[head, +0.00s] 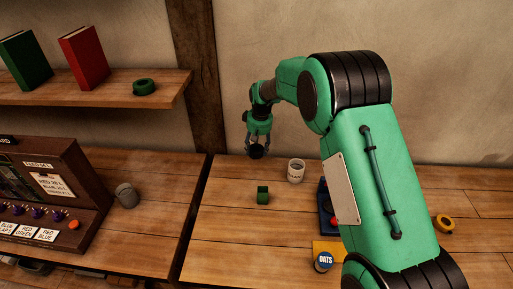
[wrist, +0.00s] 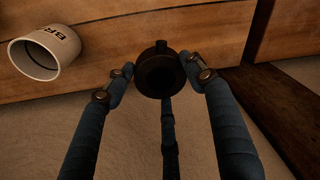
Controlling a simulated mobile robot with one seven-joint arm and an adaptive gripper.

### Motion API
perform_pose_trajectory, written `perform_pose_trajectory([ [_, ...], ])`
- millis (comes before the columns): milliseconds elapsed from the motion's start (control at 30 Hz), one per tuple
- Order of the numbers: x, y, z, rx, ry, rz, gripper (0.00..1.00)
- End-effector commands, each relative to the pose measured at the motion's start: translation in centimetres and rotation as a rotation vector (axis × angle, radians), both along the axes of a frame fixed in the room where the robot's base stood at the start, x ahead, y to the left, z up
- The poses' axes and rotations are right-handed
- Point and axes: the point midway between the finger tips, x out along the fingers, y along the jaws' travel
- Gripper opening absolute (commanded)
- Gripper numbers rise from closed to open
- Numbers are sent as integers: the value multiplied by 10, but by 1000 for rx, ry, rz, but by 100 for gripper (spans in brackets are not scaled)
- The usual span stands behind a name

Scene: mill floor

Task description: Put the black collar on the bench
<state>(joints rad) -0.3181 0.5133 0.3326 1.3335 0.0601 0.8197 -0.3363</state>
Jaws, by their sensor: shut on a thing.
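My gripper (head: 257,146) is shut on the black collar (head: 256,153), near the bench's back edge by the wall. In the wrist view the collar (wrist: 160,76) is a dark ring with a small stub, held between the two blue-sleeved fingers. The wooden bench (head: 225,225) spreads below and in front of it. The collar appears to be held above the wood; the height of the gap is hard to tell.
A white lettered cup (head: 296,171) stands just right of my gripper; it also shows in the wrist view (wrist: 38,62). A green block (head: 263,195) sits nearer. The bench's front left is clear.

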Motion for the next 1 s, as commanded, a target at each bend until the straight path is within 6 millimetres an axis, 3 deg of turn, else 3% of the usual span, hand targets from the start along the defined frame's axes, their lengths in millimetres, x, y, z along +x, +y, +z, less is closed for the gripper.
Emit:
perform_pose_trajectory([
  [567, -5, 7, 0, 0, 0, 8, 23],
  [767, -27, 34, -2, 1, 0, 42, 23],
  [1000, -84, 91, -8, 1, 1, 119, 23],
])
